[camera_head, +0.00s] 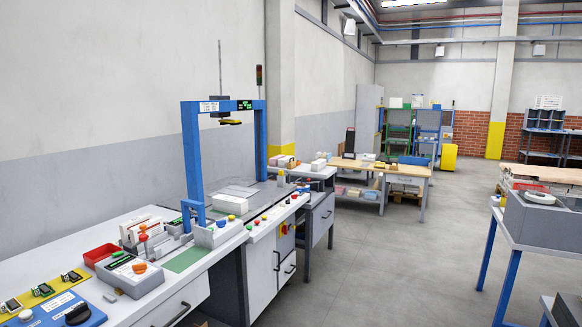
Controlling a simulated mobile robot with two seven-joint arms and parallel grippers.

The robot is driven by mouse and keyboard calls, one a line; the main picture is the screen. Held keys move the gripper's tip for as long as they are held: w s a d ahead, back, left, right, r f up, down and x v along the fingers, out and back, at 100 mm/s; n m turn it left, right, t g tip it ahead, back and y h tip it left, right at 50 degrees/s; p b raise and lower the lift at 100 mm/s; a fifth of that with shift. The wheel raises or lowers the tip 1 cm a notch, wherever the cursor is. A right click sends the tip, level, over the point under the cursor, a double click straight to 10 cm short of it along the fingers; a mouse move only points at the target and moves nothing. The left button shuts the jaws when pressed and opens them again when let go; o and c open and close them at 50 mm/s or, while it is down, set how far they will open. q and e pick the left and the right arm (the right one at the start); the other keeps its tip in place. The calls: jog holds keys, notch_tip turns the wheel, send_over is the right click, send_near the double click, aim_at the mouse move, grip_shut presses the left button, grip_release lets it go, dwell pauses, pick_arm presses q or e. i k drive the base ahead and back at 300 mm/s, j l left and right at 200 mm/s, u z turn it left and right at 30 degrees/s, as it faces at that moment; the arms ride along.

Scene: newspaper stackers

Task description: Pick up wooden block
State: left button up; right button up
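I cannot make out a wooden block with certainty in the head view. Small pale and brown items (285,161) lie on a far bench beside the wall, too small to identify. Neither of my grippers is in view.
A long white workbench (190,272) with a blue press frame (191,160), a red tray (101,254) and control boxes runs along the left. A wood-topped table (385,169) stands further back. A blue-legged table (509,228) is at right. The grey floor (390,265) between is clear.

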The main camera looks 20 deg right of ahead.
aim_at(292, 165)
jog(key=i+l+z, duration=1.05)
jog(key=i, duration=0.15)
jog(key=i+z, duration=0.45)
jog(key=i, duration=2.85)
jog(key=i+u, duration=0.2)
jog(key=i, duration=0.45)
jog(key=i+l+u, duration=0.25)
jog(key=i, duration=0.4)
jog(key=i+l+u, duration=0.15)
jog(key=i+u, duration=0.25)
jog(key=i+l+u, duration=0.3)
jog(key=u, duration=0.15)
jog(key=i+l+u, duration=0.25)
jog(key=u, duration=0.15)
jog(key=i+l+u, duration=0.2)
jog(key=l+u, duration=0.25)
jog(key=l, duration=0.15)
